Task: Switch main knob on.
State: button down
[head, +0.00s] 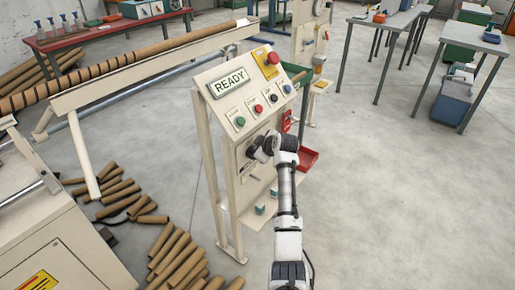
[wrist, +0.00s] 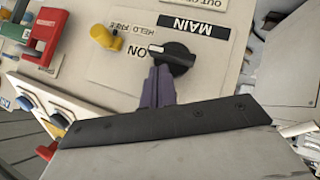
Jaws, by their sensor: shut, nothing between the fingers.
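The main knob (wrist: 180,58) is a round black switch on a cream panel, seen in the wrist view under a black MAIN label (wrist: 194,26). The picture is turned, so the lettering is upside down. The knob's white pointer mark points left, towards the ON lettering (wrist: 139,53). My gripper (wrist: 158,76) is shut, its two purple fingers together and empty. Their tips are at the knob's near left edge; I cannot tell whether they touch it. In the head view my gripper (head: 256,149) is at the console's front face and hides the knob.
The console (head: 205,150) has a lit READY display (head: 229,83), several push buttons and a red emergency button (head: 272,58) on yellow.

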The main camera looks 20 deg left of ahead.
jog(key=shift+r+p, duration=0.4)
jog(key=shift+r, duration=0.35)
